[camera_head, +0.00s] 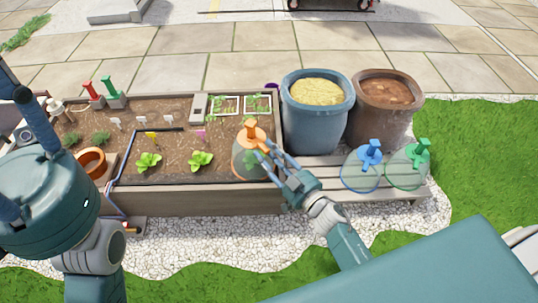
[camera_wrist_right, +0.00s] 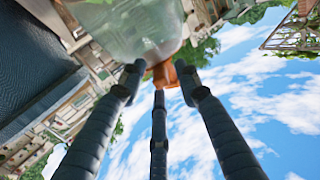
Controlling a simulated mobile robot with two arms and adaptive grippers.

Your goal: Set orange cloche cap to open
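The orange cloche cap (camera_head: 252,135) tops a clear cloche (camera_head: 246,163) over a plant at the planter's right end. The cap stands upright like a T-handle. My right gripper (camera_head: 271,154) is just right of the cap, fingers pointing to it. In the right wrist view the orange cap (camera_wrist_right: 164,76) shows between and beyond the spread fingertips (camera_wrist_right: 158,80), with the clear dome (camera_wrist_right: 140,30) beside it. The fingers look open; whether one touches the cap is unclear. My left gripper (camera_head: 30,125) is large at the left edge, fingers spread, holding nothing visible.
Two more cloches, with a blue cap (camera_head: 370,152) and a green cap (camera_head: 416,154), stand on the bench at right. A blue-grey pot (camera_head: 316,122) and a brown pot (camera_head: 378,124) stand behind. Seedlings and an orange pot (camera_head: 92,163) lie leftward.

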